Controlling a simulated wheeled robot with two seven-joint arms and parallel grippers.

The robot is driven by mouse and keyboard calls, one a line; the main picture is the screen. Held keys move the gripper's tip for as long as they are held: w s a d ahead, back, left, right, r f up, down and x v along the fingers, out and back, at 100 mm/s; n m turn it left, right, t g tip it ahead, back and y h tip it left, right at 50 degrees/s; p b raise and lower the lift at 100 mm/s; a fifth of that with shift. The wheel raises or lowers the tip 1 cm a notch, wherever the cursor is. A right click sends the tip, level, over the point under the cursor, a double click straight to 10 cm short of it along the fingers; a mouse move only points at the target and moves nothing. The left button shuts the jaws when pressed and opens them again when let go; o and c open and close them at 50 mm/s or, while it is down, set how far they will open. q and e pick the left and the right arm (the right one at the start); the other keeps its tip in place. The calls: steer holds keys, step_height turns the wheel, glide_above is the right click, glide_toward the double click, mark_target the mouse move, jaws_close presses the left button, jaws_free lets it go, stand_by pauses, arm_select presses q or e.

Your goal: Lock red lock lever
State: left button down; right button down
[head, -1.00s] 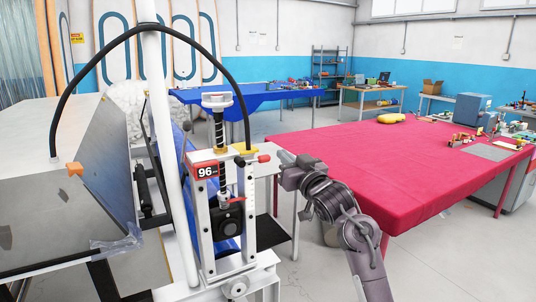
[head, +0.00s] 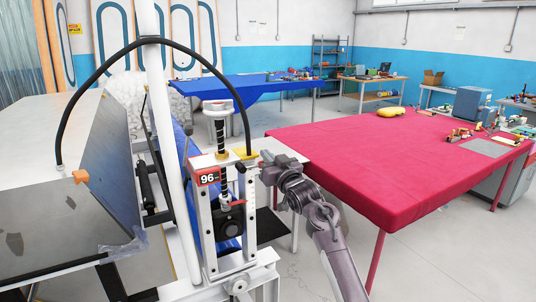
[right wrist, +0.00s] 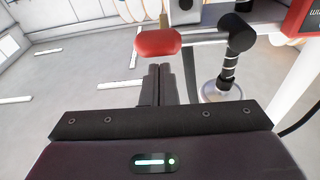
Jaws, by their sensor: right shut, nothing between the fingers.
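The red lock lever (right wrist: 158,42) shows in the right wrist view as a rounded red handle on a pale rod, joined to a black elbow piece. It belongs to the white clamp frame (head: 250,215) with the "96" label in the head view. My right gripper (head: 264,163) is at the top right of this frame, where it hides the red handle. In the right wrist view my right gripper (right wrist: 159,72) is shut and empty, its fingertips close to the handle. I cannot tell whether they touch. My left gripper is not in view.
A white post (head: 167,120) and a black hose (head: 100,72) stand left of the clamp. A table with a red cover (head: 365,165) lies to the right, close to my right arm. A blue-covered table (head: 235,88) stands behind. Grey floor is open at lower right.

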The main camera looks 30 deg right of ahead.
steer(key=shift+s+f, duration=0.1)
steer(key=shift+f, duration=0.45)
steer(key=shift+f+m, duration=0.25)
steer(key=shift+m, duration=0.15)
